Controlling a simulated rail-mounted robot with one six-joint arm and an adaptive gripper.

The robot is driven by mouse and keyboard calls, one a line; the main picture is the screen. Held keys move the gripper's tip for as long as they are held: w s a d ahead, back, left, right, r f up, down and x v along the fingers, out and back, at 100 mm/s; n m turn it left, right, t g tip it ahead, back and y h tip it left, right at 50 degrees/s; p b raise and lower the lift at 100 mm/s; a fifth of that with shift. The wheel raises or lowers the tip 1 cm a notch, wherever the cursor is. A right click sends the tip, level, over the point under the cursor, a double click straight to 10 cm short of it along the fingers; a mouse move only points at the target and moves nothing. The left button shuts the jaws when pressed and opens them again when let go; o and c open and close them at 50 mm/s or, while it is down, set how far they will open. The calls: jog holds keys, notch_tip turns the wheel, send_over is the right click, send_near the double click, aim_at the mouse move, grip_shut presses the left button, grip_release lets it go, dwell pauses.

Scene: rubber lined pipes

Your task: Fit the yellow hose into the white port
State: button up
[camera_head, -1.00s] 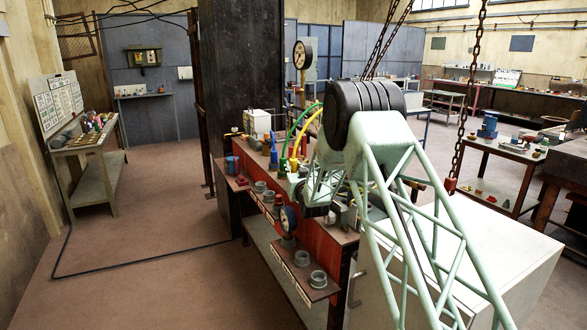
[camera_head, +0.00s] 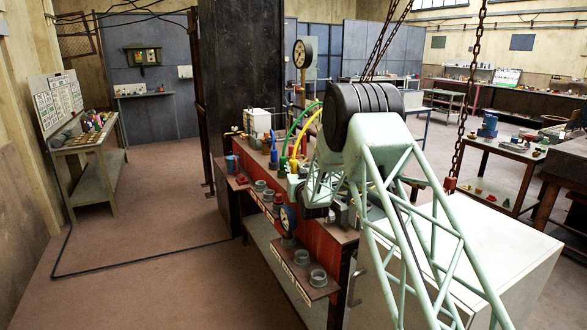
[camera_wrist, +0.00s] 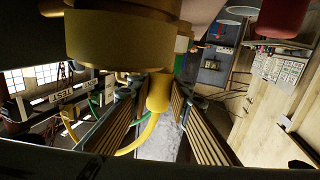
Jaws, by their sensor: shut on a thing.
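The yellow hose (camera_head: 309,127) arches over the red bench, beside a green one, in the head view. In the wrist view its yellow end piece (camera_wrist: 158,92) sits between the two ribbed fingers of my gripper (camera_wrist: 151,98), which is shut on it. The thin yellow tube curves away below. A large brass-yellow cylinder (camera_wrist: 120,40) fills the top of the wrist view, close above the end piece; I cannot tell whether they touch. My arm hides most of my gripper in the head view. I cannot clearly make out the white port.
A green hose (camera_head: 297,127) and a blue hose (camera_head: 273,146) stand close by on the bench. Grey sockets (camera_head: 318,278) and a gauge (camera_head: 288,218) line the bench's near side. A large white cabinet (camera_head: 500,240) stands to the right. The floor at left is open.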

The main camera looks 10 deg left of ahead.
jog(key=o, duration=1)
jog(key=shift+f, duration=0.1)
jog(key=shift+r, duration=5.15)
jog(key=shift+r, duration=0.1)
